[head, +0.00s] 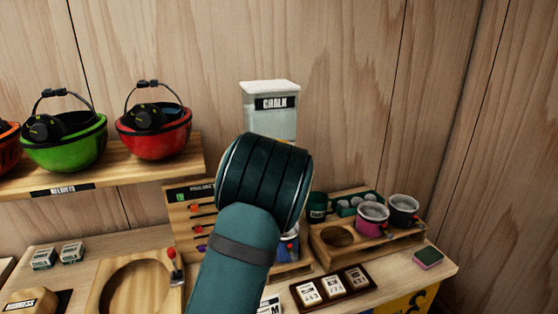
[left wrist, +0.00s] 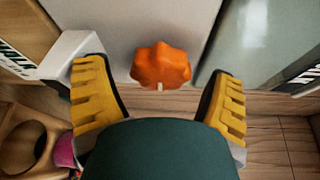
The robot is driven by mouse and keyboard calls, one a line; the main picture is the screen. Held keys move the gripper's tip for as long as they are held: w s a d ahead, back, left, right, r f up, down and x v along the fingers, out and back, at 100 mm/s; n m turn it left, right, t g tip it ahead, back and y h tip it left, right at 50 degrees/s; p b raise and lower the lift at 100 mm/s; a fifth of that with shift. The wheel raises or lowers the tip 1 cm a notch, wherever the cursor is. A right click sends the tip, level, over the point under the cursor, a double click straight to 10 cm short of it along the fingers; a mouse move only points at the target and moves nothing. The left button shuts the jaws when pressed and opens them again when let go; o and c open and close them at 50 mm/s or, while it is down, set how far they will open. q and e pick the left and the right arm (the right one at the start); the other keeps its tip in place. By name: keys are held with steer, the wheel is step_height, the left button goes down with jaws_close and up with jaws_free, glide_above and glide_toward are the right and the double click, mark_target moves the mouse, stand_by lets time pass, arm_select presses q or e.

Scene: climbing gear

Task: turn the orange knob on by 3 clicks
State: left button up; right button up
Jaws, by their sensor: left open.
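The orange knob (left wrist: 160,64) is lobed and sits on a pale grey face in the left wrist view. A small white mark shows at its lower edge in that view. My left gripper (left wrist: 159,80) is open, with one yellow finger on each side of the knob and a clear gap to each. I cannot tell how far the fingertips are from the face. In the head view the knob and my left gripper are hidden behind my dark green arm, which stands in front of the white chalk box (head: 284,124). My right gripper is in neither view.
A shelf (head: 110,178) holds green (head: 65,148) and red (head: 155,135) helmets at the left. A wooden rack (head: 385,253) with mugs stands right of my arm. A small red-tipped lever (head: 173,266) and dark tray of tiles (head: 333,290) lie nearer the front.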

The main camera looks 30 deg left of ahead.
arm_select(q)
steer(key=v, duration=0.8)
stand_by(0.9)
